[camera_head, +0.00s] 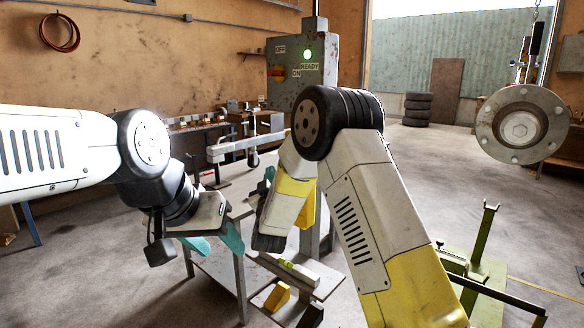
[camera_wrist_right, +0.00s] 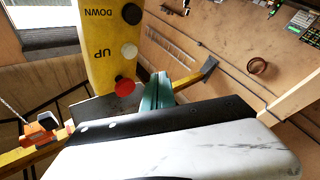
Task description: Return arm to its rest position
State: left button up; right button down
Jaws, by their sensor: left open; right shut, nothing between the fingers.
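My left gripper (camera_head: 215,243) shows in the head view at the left centre, its teal fingers apart and empty over a grey metal bench. My right arm rises from the lower right, bends at a black joint and folds down again. Its gripper is mostly hidden behind its own wrist in the head view, with only a bit of teal showing. In the right wrist view my right gripper (camera_wrist_right: 157,92) has its teal fingers together with nothing between them. Behind them is a yellow control pendant (camera_wrist_right: 108,40) marked UP and DOWN, with a red button; I cannot tell whether the fingers touch it.
A grey control box (camera_head: 302,72) with a lit green READY light stands behind my right arm. A round bolted hub (camera_head: 522,124) hangs at the right. A green stand (camera_head: 478,262) is at lower right. Stacked tyres (camera_head: 417,108) stand far back; the floor before them is clear.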

jog(key=s+d+r+m+g+y, duration=0.2)
jog(key=s+d+r+g, duration=0.6)
jog(key=d, duration=0.4)
jog(key=s+d+f+m+g, duration=0.1)
jog(key=s+d, duration=0.3)
jog(key=s, duration=0.6)
jog(key=s+d+f+m+g+h, duration=0.1)
jog(key=s+d+f+g, duration=0.2)
jog(key=s, duration=0.7)
jog(key=s+d+f+m+g, duration=0.1)
jog(key=s+d+f+g, duration=0.1)
jog(key=s, duration=0.8)
jog(key=d+g, duration=0.1)
jog(key=d, duration=0.1)
jog(key=shift+s+d+f+m+h, duration=0.2)
jog(key=shift+s+d+m+h, duration=0.1)
jog(key=shift+s+d+m, duration=0.1)
